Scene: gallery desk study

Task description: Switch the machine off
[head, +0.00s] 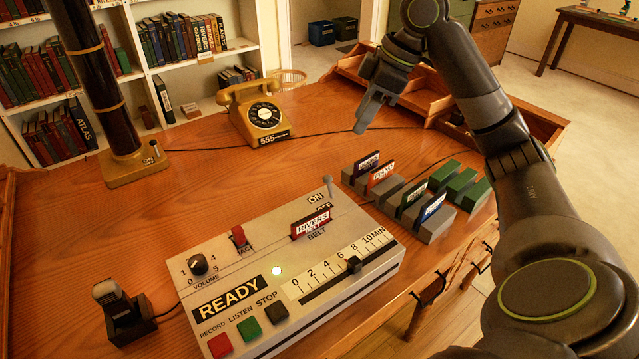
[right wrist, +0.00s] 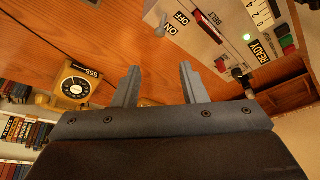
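The pale machine (head: 350,259) stands on the desk, with a READY sign (head: 229,297) and a lit green lamp (head: 276,271). Its small grey lever (head: 328,184) stands up at the far edge beside the ON label (head: 316,197); the OFF label is partly hidden behind the RIVERS belt card (head: 311,223). Both labels show in the right wrist view, with OFF (right wrist: 182,18) clear. My right gripper (head: 361,128) is above the desk, beyond the machine and apart from the lever. Its fingers (right wrist: 158,70) are open and empty. My left gripper is out of view.
A yellow telephone (head: 256,115) stands at the back. Green and grey blocks with cards (head: 418,197) stand right of the machine. A dark column on a brass base (head: 134,166) is at left, a handset in a black stand (head: 122,313) at front left. Desk between telephone and machine is clear.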

